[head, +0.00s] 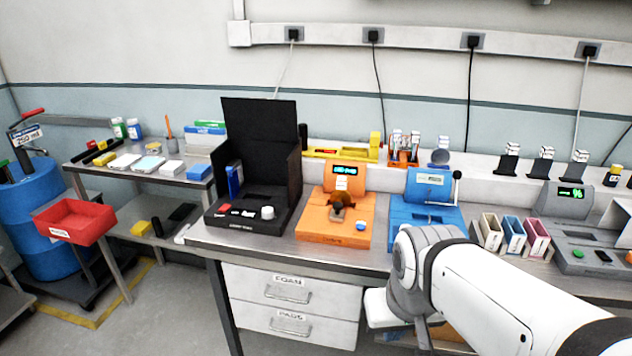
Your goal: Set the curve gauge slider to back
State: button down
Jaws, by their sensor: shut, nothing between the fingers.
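I cannot tell for sure which device is the curve gauge, because the labels are too small to read. An orange device (318,228) with a green-lit display (345,171) stands on the bench, with a dark part on its top and a blue button at its right front. Right of it is a blue device (400,212) with a small display and a dark-knobbed lever (456,183). No slider's position can be made out. My gripper is not visible; only my white arm shows, at the lower right.
Pink, blue and cream bins (513,234) and a grey device (585,262) stand at the right. A yellow tray (340,153) lies behind the orange device. My arm covers part of the bench front.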

aim_at(337, 215)
jog(key=i, duration=1)
jog(key=u, duration=0.05)
